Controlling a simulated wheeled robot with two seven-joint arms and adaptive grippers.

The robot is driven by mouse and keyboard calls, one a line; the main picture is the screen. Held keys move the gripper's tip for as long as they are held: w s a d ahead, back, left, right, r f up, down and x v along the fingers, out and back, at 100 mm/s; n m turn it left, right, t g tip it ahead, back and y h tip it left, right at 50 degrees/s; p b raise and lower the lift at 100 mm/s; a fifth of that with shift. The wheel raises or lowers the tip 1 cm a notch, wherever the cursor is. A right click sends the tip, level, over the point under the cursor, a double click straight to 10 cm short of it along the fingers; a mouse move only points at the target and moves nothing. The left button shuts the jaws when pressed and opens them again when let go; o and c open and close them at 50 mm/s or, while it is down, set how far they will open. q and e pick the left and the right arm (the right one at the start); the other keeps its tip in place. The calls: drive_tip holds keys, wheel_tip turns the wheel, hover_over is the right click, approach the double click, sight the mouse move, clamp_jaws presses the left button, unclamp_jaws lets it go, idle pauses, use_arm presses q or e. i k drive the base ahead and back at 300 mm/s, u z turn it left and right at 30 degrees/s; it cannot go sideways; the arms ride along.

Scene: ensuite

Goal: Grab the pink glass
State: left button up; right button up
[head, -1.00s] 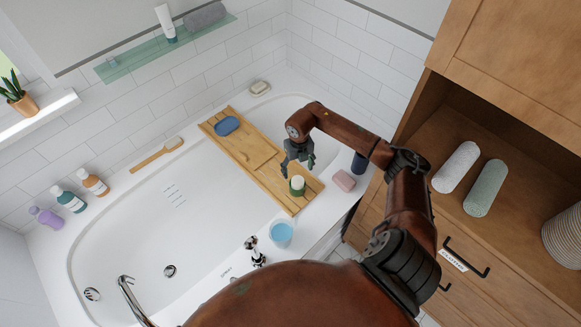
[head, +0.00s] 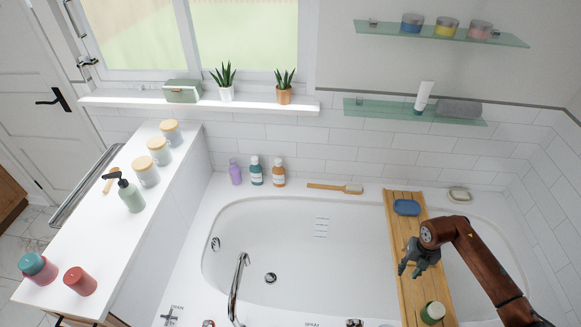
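A pinkish-red cup or jar (head: 80,281) stands on the white counter at the lower left of the head view. A small pink jar with a greyish lid (head: 481,30) stands on the upper glass shelf at the top right. I cannot tell for certain which of these is the pink glass. My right gripper (head: 409,272) is above the wooden bath tray, far from both, with its fingertips apart and nothing between them. My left gripper is not in view.
The wooden tray (head: 397,203) spans the bathtub (head: 340,255) and bears a blue dish (head: 406,207) and a green-and-white candle (head: 432,313). A teal-topped jar (head: 38,268) stands beside the pinkish-red one. A soap pump (head: 131,197) and several lidded jars stand farther back.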

sight(50, 271)
drive_tip(key=u, duration=1.95)
